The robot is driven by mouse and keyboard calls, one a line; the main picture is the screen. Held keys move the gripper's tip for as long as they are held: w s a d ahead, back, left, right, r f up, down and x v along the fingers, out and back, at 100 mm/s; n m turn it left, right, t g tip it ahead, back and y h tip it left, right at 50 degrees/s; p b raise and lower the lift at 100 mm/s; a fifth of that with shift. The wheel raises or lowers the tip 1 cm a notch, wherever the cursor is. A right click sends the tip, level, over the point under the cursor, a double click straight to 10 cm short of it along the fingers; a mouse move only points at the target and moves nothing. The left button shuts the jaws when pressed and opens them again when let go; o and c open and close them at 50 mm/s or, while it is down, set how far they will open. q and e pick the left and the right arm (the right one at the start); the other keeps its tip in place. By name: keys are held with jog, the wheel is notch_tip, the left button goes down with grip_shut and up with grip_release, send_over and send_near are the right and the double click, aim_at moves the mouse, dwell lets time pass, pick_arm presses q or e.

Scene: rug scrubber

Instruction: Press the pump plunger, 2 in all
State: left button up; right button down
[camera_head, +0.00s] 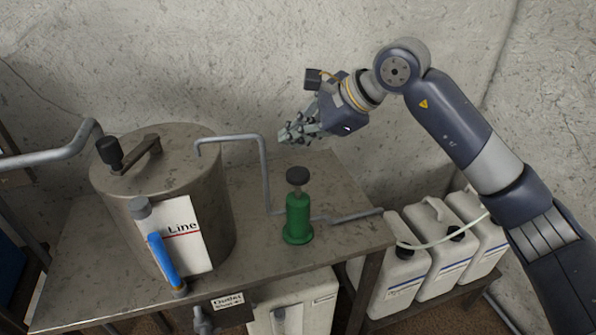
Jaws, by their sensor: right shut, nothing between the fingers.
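The pump is a green bottle-shaped body (298,220) standing upright on the metal table. Its plunger has a dark round knob (297,175) on a short stem above the green body, and some of the stem shows. My right gripper (287,136) is shut and empty. In the picture it sits above the knob and slightly left of it, apart from it, with its fingers pointing left. My left gripper is not in view.
A large metal drum (165,195) with a crank handle stands on the table (345,225) at left. A bent grey pipe (265,165) rises between drum and pump. White canisters (400,270) stand on a lower shelf at right. The wall is close behind.

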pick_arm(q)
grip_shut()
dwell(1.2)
